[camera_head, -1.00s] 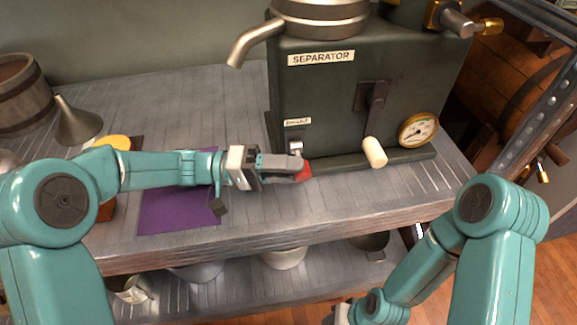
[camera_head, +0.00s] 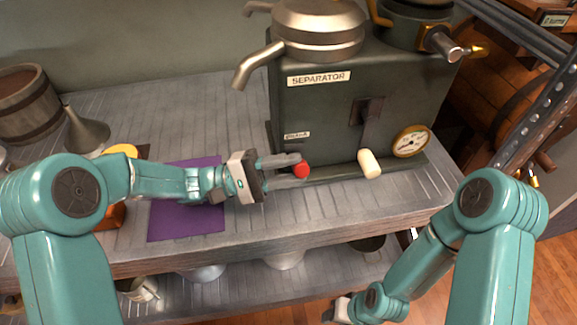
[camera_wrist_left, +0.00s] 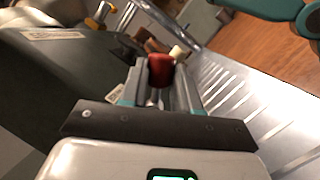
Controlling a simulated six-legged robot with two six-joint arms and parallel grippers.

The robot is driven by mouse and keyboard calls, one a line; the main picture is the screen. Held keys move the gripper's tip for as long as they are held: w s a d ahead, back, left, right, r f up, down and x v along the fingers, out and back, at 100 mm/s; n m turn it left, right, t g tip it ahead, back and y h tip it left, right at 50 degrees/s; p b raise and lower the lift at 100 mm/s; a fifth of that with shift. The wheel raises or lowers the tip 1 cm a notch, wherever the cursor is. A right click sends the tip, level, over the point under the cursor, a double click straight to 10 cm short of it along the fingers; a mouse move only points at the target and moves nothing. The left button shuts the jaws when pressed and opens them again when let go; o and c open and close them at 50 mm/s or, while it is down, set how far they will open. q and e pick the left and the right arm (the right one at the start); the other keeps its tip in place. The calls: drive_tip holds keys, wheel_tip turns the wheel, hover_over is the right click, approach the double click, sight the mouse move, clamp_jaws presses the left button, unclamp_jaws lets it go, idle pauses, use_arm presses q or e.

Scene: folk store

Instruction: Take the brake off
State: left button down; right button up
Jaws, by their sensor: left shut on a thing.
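The dark green separator (camera_head: 320,115) stands on the counter, with a small label (camera_head: 297,135) low on its left front, too small to read surely. A round red knob (camera_head: 302,170) sits just below that label, in front of the machine. My left gripper (camera_head: 299,169) comes in from the left with one finger above and one below the knob, shut on it. In the left wrist view the red knob (camera_wrist_left: 161,70) lies between the two fingertips. The lever behind the knob is mostly hidden by the fingers. My right gripper (camera_head: 338,310) is at the bottom edge, its jaws unclear.
A cream-handled crank (camera_head: 369,163) and a round gauge (camera_head: 411,141) are on the separator's front, right of the knob. A purple cloth (camera_head: 190,221) lies under my left arm. A funnel (camera_head: 86,132) and a barrel (camera_head: 25,103) stand at the left.

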use_arm(q)
drive_tip(key=shift+w+a+r, duration=0.1)
idle(0.3)
drive_tip(key=c, duration=1.1)
unclamp_jaws()
